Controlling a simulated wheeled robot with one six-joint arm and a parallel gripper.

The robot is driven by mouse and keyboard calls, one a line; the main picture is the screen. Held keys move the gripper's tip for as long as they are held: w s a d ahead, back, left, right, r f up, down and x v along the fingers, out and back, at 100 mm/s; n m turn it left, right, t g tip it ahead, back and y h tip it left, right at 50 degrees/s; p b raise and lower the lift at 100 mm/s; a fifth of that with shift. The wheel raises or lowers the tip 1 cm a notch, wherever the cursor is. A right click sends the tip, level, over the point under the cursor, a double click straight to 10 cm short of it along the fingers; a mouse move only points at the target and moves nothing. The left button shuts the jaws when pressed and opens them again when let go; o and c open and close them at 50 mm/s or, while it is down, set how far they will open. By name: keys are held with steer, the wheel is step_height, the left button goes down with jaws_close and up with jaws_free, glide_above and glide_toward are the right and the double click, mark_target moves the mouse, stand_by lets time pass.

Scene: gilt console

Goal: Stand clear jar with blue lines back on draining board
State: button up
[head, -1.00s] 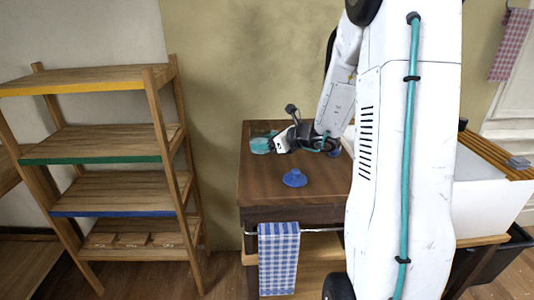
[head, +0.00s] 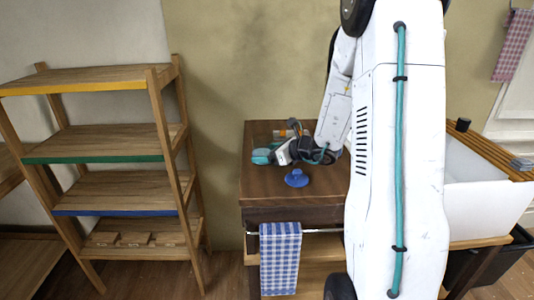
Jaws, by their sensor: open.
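My gripper (head: 266,152) is low over the left back part of a dark wooden worktop (head: 262,184), reaching in from the right. It is open, with teal at its tip. The fingers are small in the picture, and I see nothing clearly held. I cannot make out a clear jar with blue lines; the gripper and arm cover part of the worktop. A blue round object with a raised knob (head: 297,178) sits on the worktop in front of the gripper, apart from it. I cannot tell for certain which surface is the draining board.
A white sink (head: 482,190) with wooden slats (head: 490,150) along its back is at the right. A wooden shelf rack (head: 110,140) stands left of the worktop. A blue checked towel (head: 280,258) hangs in front. My arm blocks the middle right.

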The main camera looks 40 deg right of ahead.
steer(key=shift+r, duration=0.1)
steer(key=shift+s+d+r, duration=0.1)
steer(key=shift+s+r, duration=0.05)
steer(key=shift+s, duration=0.05)
steer(key=v, duration=1.1)
steer(key=shift+s+r, duration=0.1)
steer(key=s+a+r+n+g+y, duration=0.1)
steer(key=s+a+r+n+g, duration=0.15)
steer(key=a+n, duration=0.35)
steer(key=s+a+r+n+g+y, duration=0.1)
steer(key=s+a+n+g+y, duration=0.2)
steer(key=a, duration=0.5)
steer(key=s+a+r+n+g, duration=0.1)
steer(key=a+r+n+g, duration=0.1)
steer(key=a+n, duration=0.45)
steer(key=s+a+r+n+g+h, duration=0.1)
steer(key=s+n+h, duration=0.3)
steer(key=s+n, duration=0.4)
steer(key=s+a+r+n+g+h, duration=0.1)
steer(key=s+a+n+g+h, duration=0.1)
steer(key=s+n, duration=0.6)
steer(key=shift+s+a+r+g+h, duration=0.3)
steer(key=shift+s+g+h, duration=0.2)
steer(key=shift+h, duration=0.8)
steer(key=shift+n, duration=0.25)
